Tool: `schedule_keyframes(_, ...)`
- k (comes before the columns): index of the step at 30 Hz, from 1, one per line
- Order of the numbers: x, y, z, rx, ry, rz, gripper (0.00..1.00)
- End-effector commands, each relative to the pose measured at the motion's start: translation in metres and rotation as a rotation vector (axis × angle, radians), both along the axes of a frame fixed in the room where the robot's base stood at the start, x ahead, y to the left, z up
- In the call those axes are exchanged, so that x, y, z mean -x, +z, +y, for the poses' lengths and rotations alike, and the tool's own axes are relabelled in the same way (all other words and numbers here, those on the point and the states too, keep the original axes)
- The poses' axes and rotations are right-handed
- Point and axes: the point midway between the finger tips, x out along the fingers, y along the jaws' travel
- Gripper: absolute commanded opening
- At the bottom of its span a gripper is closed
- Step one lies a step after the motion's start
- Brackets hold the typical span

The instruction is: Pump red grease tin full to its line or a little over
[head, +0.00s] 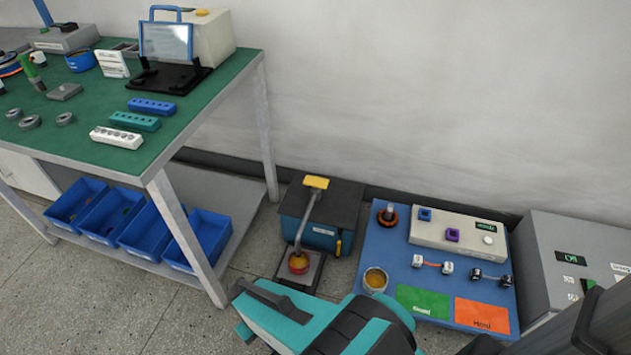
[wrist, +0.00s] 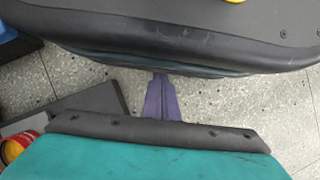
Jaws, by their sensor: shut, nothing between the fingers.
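The red grease tin (head: 299,262) stands on a dark square plate under the pump's spout, with yellowish-orange content showing in its top. The fill line and exact level are too small to tell. Its red and yellow side shows at the left edge of the wrist view (wrist: 12,148). The pump (head: 325,212) is a dark-topped blue box with a yellow pad (head: 316,182) on top; a bit of yellow shows at the wrist view's top edge (wrist: 236,1). My gripper (wrist: 160,82) has purple fingers, shut and empty, over floor in front of the pump's dark edge.
A blue board (head: 390,250) right of the pump holds an open tin (head: 375,280), a control box (head: 455,235), and green and orange pads. A grey cabinet (head: 565,260) stands further right. A green-topped bench (head: 150,150) with blue bins (head: 115,218) is at left.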

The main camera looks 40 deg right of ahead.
Motion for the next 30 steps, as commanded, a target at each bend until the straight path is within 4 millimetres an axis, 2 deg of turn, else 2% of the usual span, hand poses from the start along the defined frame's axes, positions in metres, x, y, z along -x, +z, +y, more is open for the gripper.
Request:
schedule_keyframes(5,-0.004,-0.001,-0.001,-0.001,-0.015,-0.005,0.00)
schedule_keyframes(11,-0.032,-0.005,-0.007,-0.005,-0.128,-0.038,0.00)
schedule_keyframes(16,-0.080,-0.006,-0.024,-0.014,-0.324,-0.094,0.00)
schedule_keyframes(20,-0.124,-0.001,-0.046,-0.027,-0.517,-0.145,0.00)
schedule_keyframes(26,-0.188,0.015,-0.093,-0.055,-0.813,-0.214,0.00)
schedule_keyframes(30,-0.228,0.032,-0.135,-0.082,-1.014,-0.259,0.00)
